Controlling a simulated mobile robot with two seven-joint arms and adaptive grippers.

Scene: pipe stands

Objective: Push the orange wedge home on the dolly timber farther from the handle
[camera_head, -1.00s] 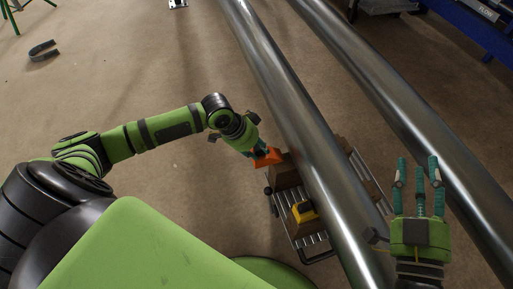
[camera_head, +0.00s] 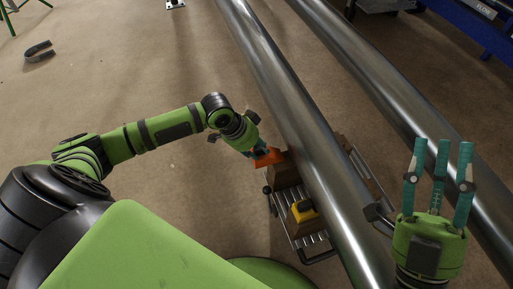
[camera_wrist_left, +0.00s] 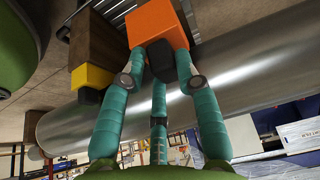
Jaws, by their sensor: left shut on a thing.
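The orange wedge (camera_head: 268,161) is at the left end of the farther brown timber (camera_head: 285,172) on the dolly (camera_head: 318,239), beside the steel pipe (camera_head: 290,110). My left gripper (camera_head: 261,151) is shut on the wedge. In the left wrist view the orange wedge (camera_wrist_left: 155,24) sits between its teal fingertips (camera_wrist_left: 158,62); its tip is out of sight, so I cannot tell how far under the pipe it reaches. A yellow wedge (camera_head: 304,208) sits by the nearer timber. My right gripper (camera_head: 438,170) is open and empty, right of the pipe.
A second steel pipe (camera_head: 385,85) runs parallel on the right. A blue frame (camera_head: 470,30) stands at the top right. A grey curved piece (camera_head: 39,51) lies on the floor at the upper left.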

